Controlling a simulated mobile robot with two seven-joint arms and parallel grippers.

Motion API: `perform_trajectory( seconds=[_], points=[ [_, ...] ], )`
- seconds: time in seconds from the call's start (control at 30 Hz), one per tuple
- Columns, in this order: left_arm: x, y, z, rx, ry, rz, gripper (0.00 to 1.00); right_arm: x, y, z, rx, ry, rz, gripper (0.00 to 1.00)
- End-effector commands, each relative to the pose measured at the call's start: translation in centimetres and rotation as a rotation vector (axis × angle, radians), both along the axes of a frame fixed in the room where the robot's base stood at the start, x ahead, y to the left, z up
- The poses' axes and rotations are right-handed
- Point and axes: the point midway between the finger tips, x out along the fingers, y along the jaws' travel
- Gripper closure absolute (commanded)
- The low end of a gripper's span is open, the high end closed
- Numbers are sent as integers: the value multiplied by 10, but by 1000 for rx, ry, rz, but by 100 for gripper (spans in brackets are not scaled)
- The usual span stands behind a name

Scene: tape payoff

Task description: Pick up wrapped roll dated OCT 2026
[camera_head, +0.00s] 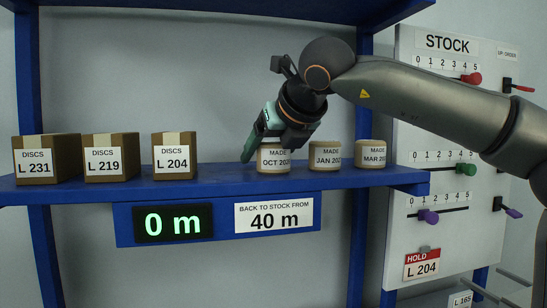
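The wrapped roll marked MADE OCT 202- (273,160) stands upright on the blue shelf, its last digit cut off by the curve or hidden. My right gripper (262,150) comes down from the upper right and hangs at this roll's top, a finger at its left side. The other finger is hard to make out, and I cannot tell whether they touch the roll. A roll marked MADE JAN 202- (325,157) stands to its right, and one marked MADE MAR 202- (371,155) beyond that. My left gripper is not in view.
Disc boxes L 231 (34,165), L 219 (103,161) and L 204 (172,160) stand on the left of the blue shelf (220,178). A display reading 0 m (173,222) hangs below. The STOCK board (447,45) with sliders stands at right.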

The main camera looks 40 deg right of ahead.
Motion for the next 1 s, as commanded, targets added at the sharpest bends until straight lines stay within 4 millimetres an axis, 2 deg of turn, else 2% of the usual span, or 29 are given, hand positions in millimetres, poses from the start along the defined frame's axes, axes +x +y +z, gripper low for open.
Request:
perform_trajectory(
  seconds=[0.07, 0.57, 0.87, 1.0],
  points=[
    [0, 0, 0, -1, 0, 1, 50, 0, 0, 0, 0, 0, 0, 33],
    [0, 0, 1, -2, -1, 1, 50, 0, 0, 0, 0, 0, 0, 89],
    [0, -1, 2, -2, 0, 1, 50, 0, 0, 3, -1, -2, -1, 89],
    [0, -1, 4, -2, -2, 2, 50, 0, 0, 13, -1, -3, -2, 89]
  ],
)
